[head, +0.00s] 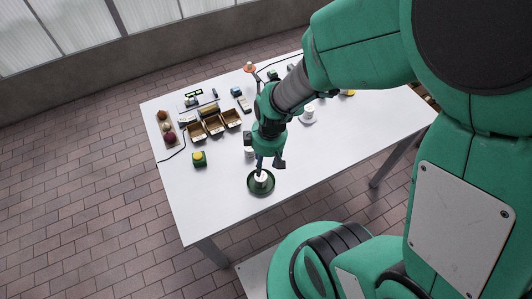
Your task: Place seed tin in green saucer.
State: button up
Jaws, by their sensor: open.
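The green saucer (262,193) lies on the white table near its front edge. A small pale tin (261,179), which looks like the seed tin, stands upright inside the saucer; its label is too small to read. My gripper (269,165) is open just above and behind the tin, fingers pointing down. One finger overlaps the tin's top in the picture, so I cannot tell whether they touch. Another small pale container (248,153) stands behind the saucer, partly hidden by my gripper.
A green box with a yellow top (199,159) stands to the left. Brown open boxes (214,125) and a tray of round items (168,130) are farther back. A white cup on a saucer (309,113) stands beyond my arm. The front right table is clear.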

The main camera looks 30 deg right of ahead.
jog(key=s+r+m+t, duration=0.2)
jog(key=s+r+m, duration=0.1)
jog(key=r, duration=1.3)
jog(key=s+r+m+t, duration=0.2)
jog(key=s+r+m, duration=0.2)
jog(key=r, duration=1.2)
jog(key=shift+s+a+t+h, duration=0.3)
jog(key=shift+s+a+h, duration=0.15)
jog(key=shift+s, duration=0.2)
jog(key=shift+r, duration=0.1)
